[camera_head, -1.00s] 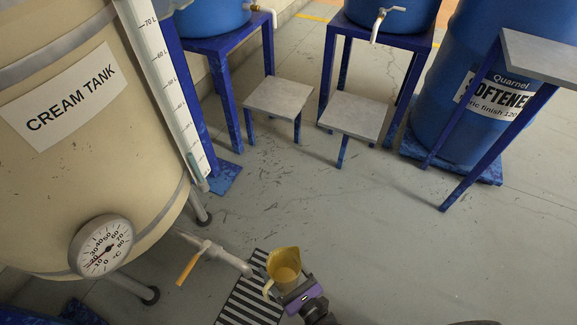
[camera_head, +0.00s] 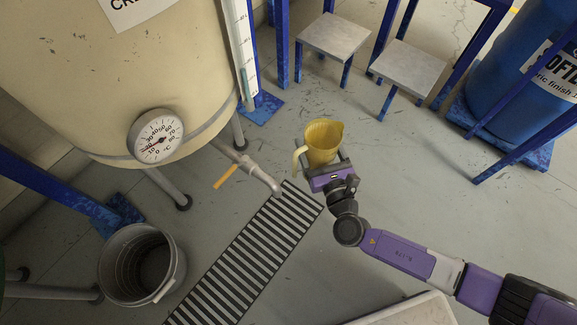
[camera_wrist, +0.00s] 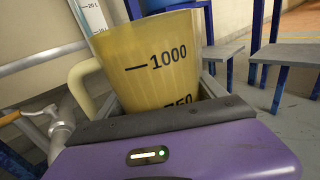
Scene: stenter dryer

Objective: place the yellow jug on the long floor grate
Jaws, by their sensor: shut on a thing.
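The yellow jug (camera_head: 322,141) is upright in the grasp of my gripper (camera_head: 325,165), its handle toward the left. In the wrist view the jug (camera_wrist: 150,62) fills the middle, with a 1000 mark facing me, and the gripper's purple body hides its lower part. The long floor grate (camera_head: 243,259), striped dark and light, runs from below the tank's spout down to the bottom left. The jug appears beyond the grate's far right end in the head view; its height above the floor is hard to tell.
The cream tank (camera_head: 110,80) stands at the upper left, its pipe with an orange-handled valve (camera_head: 226,176) ending near the grate's far end. A grey bucket (camera_head: 141,265) stands left of the grate. Two low stools (camera_head: 334,36) (camera_head: 402,68) stand behind the jug. A pale surface (camera_head: 410,310) shows at the bottom.

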